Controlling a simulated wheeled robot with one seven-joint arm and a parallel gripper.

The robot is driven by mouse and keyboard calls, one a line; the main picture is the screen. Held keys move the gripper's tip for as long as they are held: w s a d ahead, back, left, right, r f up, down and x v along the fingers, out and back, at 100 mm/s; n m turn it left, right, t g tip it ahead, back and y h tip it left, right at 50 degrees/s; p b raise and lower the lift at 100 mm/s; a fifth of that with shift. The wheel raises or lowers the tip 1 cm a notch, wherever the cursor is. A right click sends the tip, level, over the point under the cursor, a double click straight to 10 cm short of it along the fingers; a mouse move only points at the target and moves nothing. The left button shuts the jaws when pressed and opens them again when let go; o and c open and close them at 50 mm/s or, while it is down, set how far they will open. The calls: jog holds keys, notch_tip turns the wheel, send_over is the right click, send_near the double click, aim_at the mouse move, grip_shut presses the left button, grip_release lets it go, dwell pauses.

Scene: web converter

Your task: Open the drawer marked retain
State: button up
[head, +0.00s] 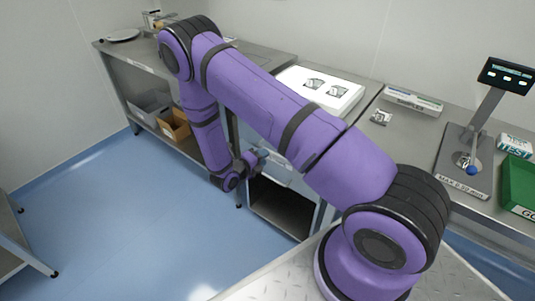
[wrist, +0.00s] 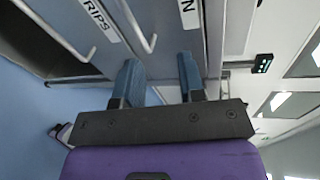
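In the wrist view, a grey drawer front carries a label ending in "N" (wrist: 188,13); the rest of the word is cut off, so I cannot read "retain". A pale bar handle (wrist: 146,42) stands out from this front. Beside it to the left is another drawer front with a label ending in "RIPS" (wrist: 98,18) and its own handle (wrist: 62,38). My gripper (wrist: 159,62) has its two blue fingers apart, with nothing between them. The fingertips are near the N front and apart from the handle. In the head view, my gripper (head: 264,155) is at the cabinet, and my arm hides most of the drawers.
The cabinet has an open lower bay (head: 282,208). A shelf to the left holds a grey bin (head: 150,104) and a cardboard box (head: 175,124).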

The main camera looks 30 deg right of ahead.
jog(key=w+d+f+n, duration=0.1)
jog(key=d+f, duration=0.1)
jog(key=d, duration=0.1)
jog(key=w+d+f+t, duration=0.1)
jog(key=d+f, duration=0.1)
jog(key=d, duration=0.1)
jog(key=w+d+f+n, duration=0.1)
jog(key=w+d+f, duration=0.1)
jog(key=shift+d+n, duration=0.3)
jog(key=shift+d, duration=0.1)
grip_shut()
